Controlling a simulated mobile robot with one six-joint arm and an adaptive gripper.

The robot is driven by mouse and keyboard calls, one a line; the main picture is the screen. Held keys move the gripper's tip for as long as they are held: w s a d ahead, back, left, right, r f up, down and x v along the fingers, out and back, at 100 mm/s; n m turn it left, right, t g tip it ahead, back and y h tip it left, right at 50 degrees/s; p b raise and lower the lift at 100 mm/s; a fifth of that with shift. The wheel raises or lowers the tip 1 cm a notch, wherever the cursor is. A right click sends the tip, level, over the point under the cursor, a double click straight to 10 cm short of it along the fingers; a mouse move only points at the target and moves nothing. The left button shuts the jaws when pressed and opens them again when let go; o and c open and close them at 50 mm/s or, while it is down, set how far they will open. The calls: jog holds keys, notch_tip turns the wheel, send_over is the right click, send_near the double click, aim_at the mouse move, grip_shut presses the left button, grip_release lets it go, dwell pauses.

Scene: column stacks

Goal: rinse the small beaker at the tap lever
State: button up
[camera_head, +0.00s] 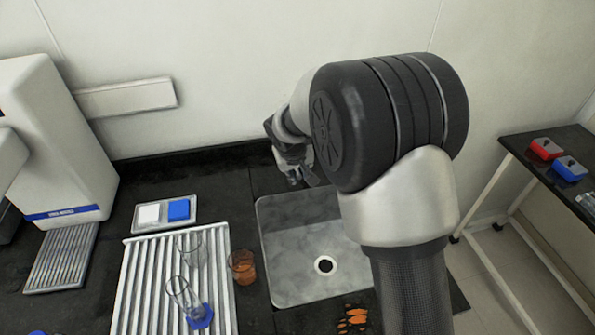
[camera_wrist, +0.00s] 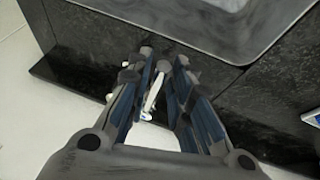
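A small beaker with orange-brown contents or stain (camera_head: 242,266) stands upright on the dark counter, between the ribbed rack and the sink (camera_head: 284,290). My gripper (camera_head: 301,178) is at the back left of the sink, near the wall, and does not hold the beaker. In the wrist view its two fingers (camera_wrist: 156,66) stand apart. A thin pale lever-like piece (camera_wrist: 154,92), possibly the tap lever, shows in the gap between them. I cannot tell whether the fingers touch it. My arm hides the right part of the sink, and no tap spout is clear.
The white ribbed rack (camera_head: 128,290) holds a clear glass beaker (camera_head: 191,249) and a clear cylinder with a blue foot (camera_head: 185,297). A small tray (camera_head: 164,225) carries white and blue blocks. Orange patches (camera_head: 353,318) lie before the sink. A dark side table (camera_head: 530,150) stands right.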

grip_shut()
jog(key=shift+a, duration=0.1)
dwell(0.3)
jog(key=a+m+b, duration=0.1)
jog(key=a+b, duration=0.1)
jog(key=b, duration=0.1)
jog(key=shift+s+m+h, duration=0.15)
jog(key=shift+m+h, duration=0.25)
jog(key=shift+o, duration=1.8)
grip_release()
